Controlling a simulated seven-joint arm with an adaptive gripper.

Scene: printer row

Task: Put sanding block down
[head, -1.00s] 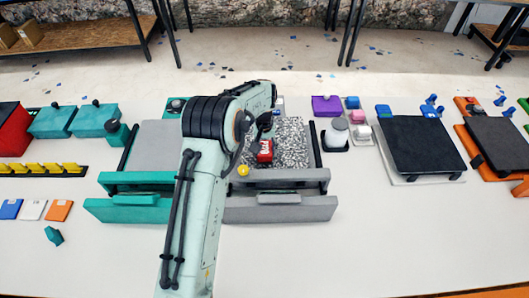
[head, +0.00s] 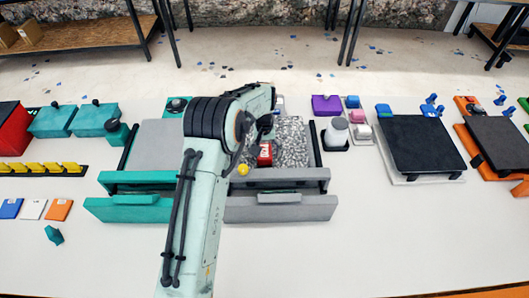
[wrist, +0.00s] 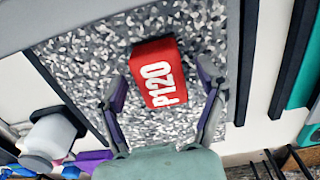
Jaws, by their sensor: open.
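In the head view the block (head: 265,154) shows near the front of that speckled surface (head: 292,135), beside my arm. My gripper (wrist: 162,84) is open, with one finger on each side of the block and gaps between the fingers and its sides. In the head view the gripper is mostly hidden behind my arm.
A small yellow ball-like knob (head: 243,169) is just left of the block. Grey (head: 280,208) and teal (head: 125,208) drawer-like fronts lie nearer. A white-topped container (head: 337,130) stands to the right.

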